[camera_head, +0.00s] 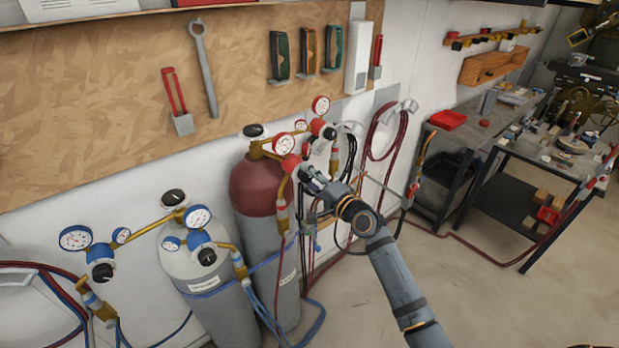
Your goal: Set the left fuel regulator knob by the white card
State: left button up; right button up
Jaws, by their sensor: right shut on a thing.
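The left fuel regulator (284,145) sits on top of the dark red cylinder (252,188), with white-faced, red-rimmed gauges. Its red knob (291,163) faces front, partly covered by my right gripper. My right gripper (303,172) comes in from the lower right and is shut on the knob. The fingertips are small, and the knob's setting cannot be read. My left gripper is out of view.
A second red-gauged regulator (322,128) stands close behind to the right. A grey cylinder (190,262) with blue-rimmed gauges (198,217) stands at left. Hoses hang right of the cylinders. Workbenches (470,130) stand at right; the floor (480,290) in front is clear.

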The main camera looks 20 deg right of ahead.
jog(key=o, duration=1.2)
jog(key=shift+s+d, duration=0.1)
jog(key=shift+s, duration=0.1)
jog(key=shift+v, duration=5.7)
jog(key=shift+s, duration=0.15)
